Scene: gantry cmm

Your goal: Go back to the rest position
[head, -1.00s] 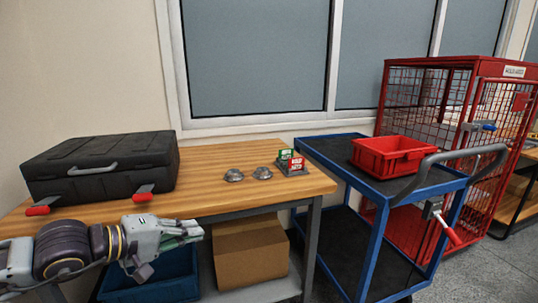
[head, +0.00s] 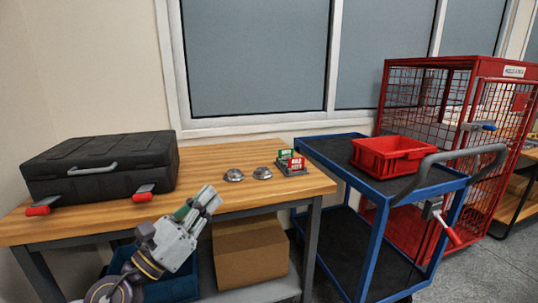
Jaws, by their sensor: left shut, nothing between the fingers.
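My left gripper (head: 206,199) shows in the head view in front of the front edge of the wooden table (head: 232,204). Its fingers are shut with nothing between them and point up and to the right. My left arm comes in from the bottom left. My right gripper is not in view.
A black case (head: 100,167) with red latches sits on the table's left. Two metal discs (head: 234,175) and a small sign holder (head: 291,164) stand farther right. A cardboard box (head: 250,252) and blue bin (head: 178,288) are below. A blue cart (head: 372,187) holds a red bin (head: 390,155).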

